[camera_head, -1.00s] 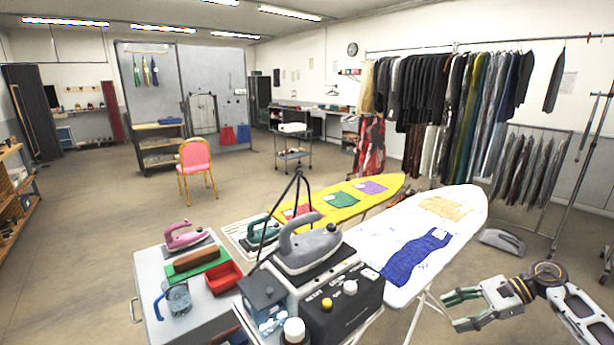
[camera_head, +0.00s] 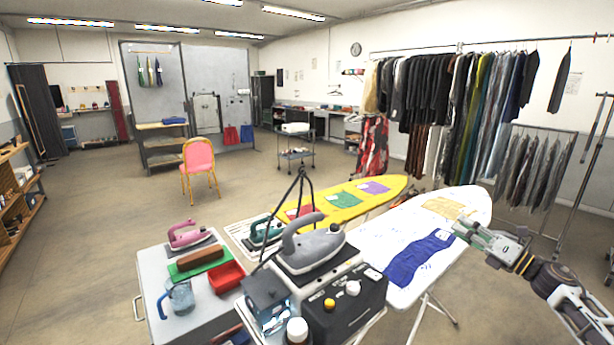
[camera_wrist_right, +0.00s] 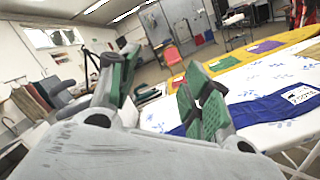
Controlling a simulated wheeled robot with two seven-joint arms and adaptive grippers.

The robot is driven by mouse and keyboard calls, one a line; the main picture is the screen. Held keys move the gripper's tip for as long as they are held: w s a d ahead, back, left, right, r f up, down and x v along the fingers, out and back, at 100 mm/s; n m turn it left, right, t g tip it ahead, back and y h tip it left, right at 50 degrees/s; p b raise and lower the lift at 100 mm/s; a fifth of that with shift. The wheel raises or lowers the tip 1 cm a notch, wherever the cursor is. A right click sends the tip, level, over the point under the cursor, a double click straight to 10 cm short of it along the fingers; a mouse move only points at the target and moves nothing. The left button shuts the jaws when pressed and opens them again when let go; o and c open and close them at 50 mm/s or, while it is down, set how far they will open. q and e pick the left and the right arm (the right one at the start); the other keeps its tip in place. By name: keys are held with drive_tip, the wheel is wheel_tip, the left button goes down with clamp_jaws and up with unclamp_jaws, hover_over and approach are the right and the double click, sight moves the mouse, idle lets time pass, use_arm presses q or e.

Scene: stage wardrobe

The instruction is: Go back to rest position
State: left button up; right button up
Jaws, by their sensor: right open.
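My right gripper (camera_head: 463,232) is at the right of the head view, at the right edge of the white ironing board (camera_head: 462,200). In the right wrist view its two green-padded fingers (camera_wrist_right: 155,90) are apart with nothing between them. A folded blue cloth (camera_head: 413,262) with a white label lies on the white board, to the left of the gripper; it also shows in the wrist view (camera_wrist_right: 265,112). My left gripper is not in the head view.
A grey iron (camera_head: 313,246) stands on a dark steam unit (camera_head: 345,305) in front. A yellow ironing board (camera_head: 345,197) holds several cloth pieces. A small cabinet (camera_head: 205,310) carries a pink iron and a red tray (camera_head: 226,277). Clothes hang at the right. Open floor lies left.

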drive_tip(key=w+d+f+m+t+h, duration=0.1)
drive_tip(key=w+d+f+m+h, duration=0.1)
drive_tip(key=d+m+h, duration=0.95)
drive_tip(key=w+d+f+m+t+h, duration=0.15)
drive_tip(key=d+m+h, duration=0.35)
drive_tip(key=m, duration=1.1)
drive_tip(key=s+a+f+m+g+y, duration=0.1)
drive_tip(key=s+f+g, duration=0.3)
drive_tip(key=f, duration=1.5)
drive_tip(key=s+f+m+g, duration=0.25)
drive_tip(key=s+f, duration=0.35)
drive_tip(key=f, duration=1.3)
drive_tip(key=s+a+f+g+y, duration=0.1)
drive_tip(key=s+a+f+g, duration=0.35)
drive_tip(key=s+f, duration=0.85)
drive_tip(key=s+a+f+g+y, duration=0.1)
drive_tip(key=s+a+f, duration=0.8)
drive_tip(key=f, duration=0.5)
drive_tip(key=s+a+f+g, duration=0.1)
drive_tip(key=s+a+f, duration=0.3)
drive_tip(key=s, duration=0.6)
drive_tip(key=s+a+f+g+y, duration=0.1)
drive_tip(key=s+a+f, duration=0.4)
drive_tip(key=s, duration=0.5)
drive_tip(key=s+a+f+m+g, duration=0.1)
drive_tip(key=s+a+f+g, duration=0.2)
drive_tip(key=s+a, duration=0.4)
drive_tip(key=shift+s+a+f+y, duration=0.35)
drive_tip(key=shift+s+f, duration=0.5)
drive_tip(key=shift+s, duration=1.1)
